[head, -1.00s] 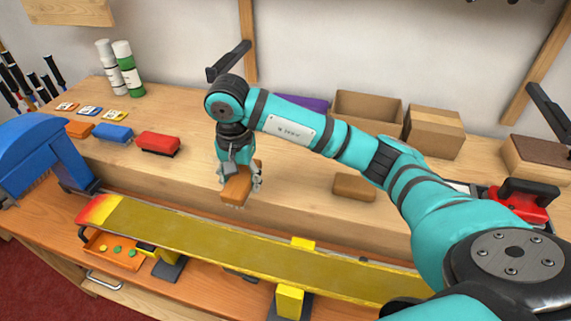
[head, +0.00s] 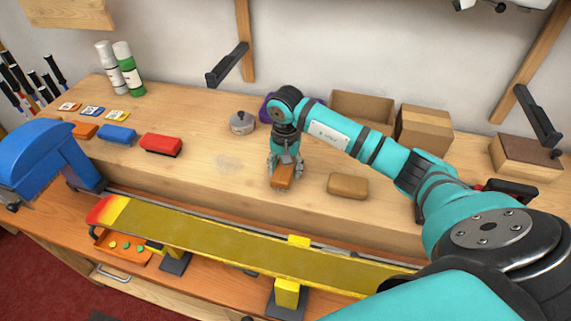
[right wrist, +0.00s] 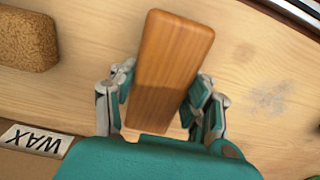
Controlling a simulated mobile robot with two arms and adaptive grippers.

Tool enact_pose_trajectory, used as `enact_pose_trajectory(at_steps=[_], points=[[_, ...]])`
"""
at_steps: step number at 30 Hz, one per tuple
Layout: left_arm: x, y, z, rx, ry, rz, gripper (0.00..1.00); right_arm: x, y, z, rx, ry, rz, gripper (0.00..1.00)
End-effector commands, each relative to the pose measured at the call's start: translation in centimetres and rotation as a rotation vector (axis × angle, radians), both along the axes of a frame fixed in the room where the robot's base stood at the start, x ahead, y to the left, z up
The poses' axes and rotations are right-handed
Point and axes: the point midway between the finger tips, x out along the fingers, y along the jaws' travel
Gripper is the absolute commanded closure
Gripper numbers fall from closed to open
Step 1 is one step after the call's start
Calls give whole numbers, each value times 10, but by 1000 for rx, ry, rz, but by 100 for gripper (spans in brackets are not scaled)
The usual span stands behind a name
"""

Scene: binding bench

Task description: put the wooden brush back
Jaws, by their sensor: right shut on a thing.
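The wooden brush (head: 284,177) is a small orange-brown block held in my right gripper (head: 285,168), over the bench top left of the cork block. In the right wrist view the brush (right wrist: 170,65) sits between the two fingers (right wrist: 165,105), its plain wooden back facing the camera and its bristles hidden. I cannot tell whether it touches the bench. My left gripper is not in view.
A cork block (head: 347,186) lies just right of the brush; a WAX label (right wrist: 35,140) shows near it in the wrist view. A grey pot (head: 242,122) stands behind left. Red (head: 161,144) and blue (head: 116,135) brushes lie left. A yellow ski (head: 220,239) runs in front.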

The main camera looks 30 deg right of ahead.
Motion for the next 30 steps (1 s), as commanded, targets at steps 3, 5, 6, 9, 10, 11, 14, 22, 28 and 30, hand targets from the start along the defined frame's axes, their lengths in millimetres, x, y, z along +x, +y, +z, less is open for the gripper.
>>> enact_pose_trajectory(at_steps=[3,5,6,9,10,11,14,22,28,30], points=[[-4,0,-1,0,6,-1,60,1,0,0,0,-1,0,87],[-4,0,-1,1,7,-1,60,0,0,0,0,-1,0,87],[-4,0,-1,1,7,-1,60,0,0,-1,0,-1,0,87],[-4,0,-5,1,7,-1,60,1,0,-4,0,-1,0,87],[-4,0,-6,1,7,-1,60,1,0,-5,0,-1,-1,87],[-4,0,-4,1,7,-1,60,0,0,-3,0,-1,-1,48],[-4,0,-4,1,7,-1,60,0,0,-3,0,-1,-1,35],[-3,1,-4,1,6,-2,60,0,0,-3,0,-1,0,29],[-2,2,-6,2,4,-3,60,2,0,8,-2,-6,-1,29],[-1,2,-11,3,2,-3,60,2,0,19,-1,-7,1,29]])
